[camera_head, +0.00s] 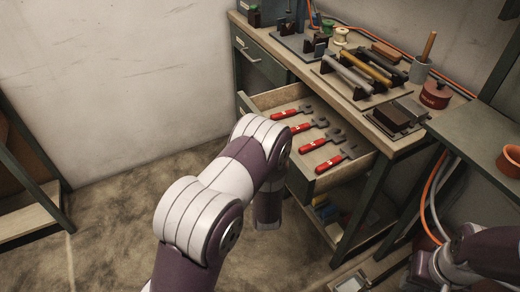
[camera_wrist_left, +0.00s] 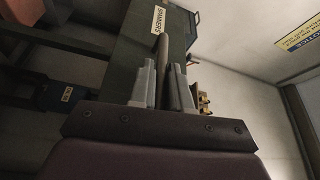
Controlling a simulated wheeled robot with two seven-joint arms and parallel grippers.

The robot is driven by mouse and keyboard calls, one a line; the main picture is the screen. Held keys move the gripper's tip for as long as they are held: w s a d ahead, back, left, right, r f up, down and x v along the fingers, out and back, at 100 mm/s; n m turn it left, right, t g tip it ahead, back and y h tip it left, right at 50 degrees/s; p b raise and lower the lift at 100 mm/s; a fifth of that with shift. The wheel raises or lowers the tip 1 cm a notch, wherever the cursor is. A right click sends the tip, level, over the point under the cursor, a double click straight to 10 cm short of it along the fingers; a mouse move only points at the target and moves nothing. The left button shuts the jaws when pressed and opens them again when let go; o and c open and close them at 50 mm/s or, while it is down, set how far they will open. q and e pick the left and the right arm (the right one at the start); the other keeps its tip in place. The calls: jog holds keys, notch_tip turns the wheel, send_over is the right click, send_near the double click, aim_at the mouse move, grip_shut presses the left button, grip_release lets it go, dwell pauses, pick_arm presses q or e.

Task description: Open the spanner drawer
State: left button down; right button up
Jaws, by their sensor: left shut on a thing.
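The spanner drawer (camera_head: 345,174) stands pulled out from the workbench in the head view. Several red-handled tools (camera_head: 313,144) lie in a row inside it. My left arm covers part of the drawer's front, and my left gripper is hidden in the head view. In the left wrist view my left gripper (camera_wrist_left: 164,92) is shut on a dark bar, the drawer's handle (camera_wrist_left: 164,52). The drawer front with its SPANNERS label (camera_wrist_left: 159,20) is just beyond the fingers. My right arm shows at the lower right of the head view, with its gripper out of frame.
The workbench top (camera_head: 350,98) carries clamps, rods, a red pot (camera_head: 436,94) and a grey cup (camera_head: 420,70). Another drawer (camera_head: 252,54) is closed at the left. An open shelf lies below the spanner drawer. Cables (camera_head: 432,205) hang at the right. Floor at left is clear.

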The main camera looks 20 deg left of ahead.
pick_arm(q)
jog(key=c, duration=1.2)
grip_release()
jog(key=shift+o, duration=0.2)
jog(key=p+v, duration=0.1)
jog(key=v, duration=1.1)
jog(key=shift+s, duration=0.3)
jog(key=shift+d+f, duration=0.1)
jog(key=shift+d, duration=0.05)
